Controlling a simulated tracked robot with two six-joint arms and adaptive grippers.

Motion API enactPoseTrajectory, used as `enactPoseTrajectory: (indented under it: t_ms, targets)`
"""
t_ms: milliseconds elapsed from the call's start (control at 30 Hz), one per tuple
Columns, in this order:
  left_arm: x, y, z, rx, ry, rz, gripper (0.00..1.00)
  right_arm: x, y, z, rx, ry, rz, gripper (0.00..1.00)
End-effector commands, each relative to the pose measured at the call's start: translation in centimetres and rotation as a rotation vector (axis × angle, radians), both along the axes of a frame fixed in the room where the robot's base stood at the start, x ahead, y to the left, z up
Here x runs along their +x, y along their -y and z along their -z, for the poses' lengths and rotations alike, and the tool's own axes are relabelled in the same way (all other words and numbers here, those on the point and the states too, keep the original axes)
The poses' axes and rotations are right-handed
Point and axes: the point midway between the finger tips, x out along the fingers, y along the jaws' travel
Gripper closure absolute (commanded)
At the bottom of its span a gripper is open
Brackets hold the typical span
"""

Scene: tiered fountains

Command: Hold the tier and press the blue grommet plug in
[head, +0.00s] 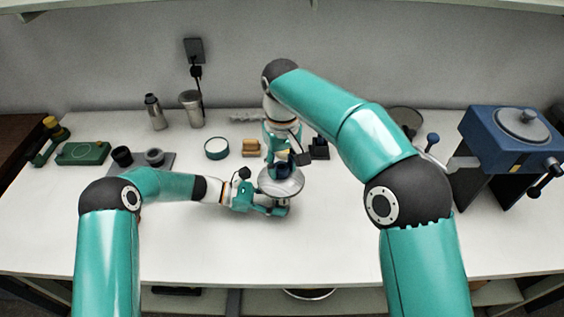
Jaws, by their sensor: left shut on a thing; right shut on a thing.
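The tier (292,187) is a round, shiny silver dish near the middle of the white table. My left gripper (279,209) comes in low from the left and is shut on the tier at its near side. My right gripper (284,163) points down from above, over the middle of the tier. It is shut on a small dark blue piece, which looks like the blue grommet plug (284,156). The fingers hide much of the plug. I cannot tell whether the plug touches the tier or sits in its hole.
Behind the tier are a teal ring (216,148), a tan block (249,147) and a dark holder (319,149). A blue machine (510,128) stands at the right. Dark cups (122,156), a green box (83,153) and metal flasks (155,112) stand left. The front table is clear.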

Motion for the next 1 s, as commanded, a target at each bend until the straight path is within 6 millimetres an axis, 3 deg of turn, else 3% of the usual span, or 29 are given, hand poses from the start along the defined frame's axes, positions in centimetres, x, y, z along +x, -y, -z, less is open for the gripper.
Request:
enactPoseTrajectory:
  t_ms: [33, 200, 567, 1000]
  targets:
    - [0.0, 0.0, 0.0, 0.0, 0.0, 0.0, 0.88, 0.0, 0.0, 0.1, 0.0, -0.001, 0.0, 0.59]
    - [0.0, 0.0, 0.0, 0.0, 0.0, 0.0, 0.88, 0.0, 0.0, 0.1, 0.0, 0.0, 0.0, 0.31]
    - [0.0, 0.0, 0.0, 0.0, 0.0, 0.0, 0.88, 0.0, 0.0, -0.2, 0.0, 0.001, 0.0, 0.31]
    - [0.0, 0.0, 0.0, 0.0, 0.0, 0.0, 0.88, 0.2, -0.1, -5.6, 0.002, 0.001, 0.0, 0.31]
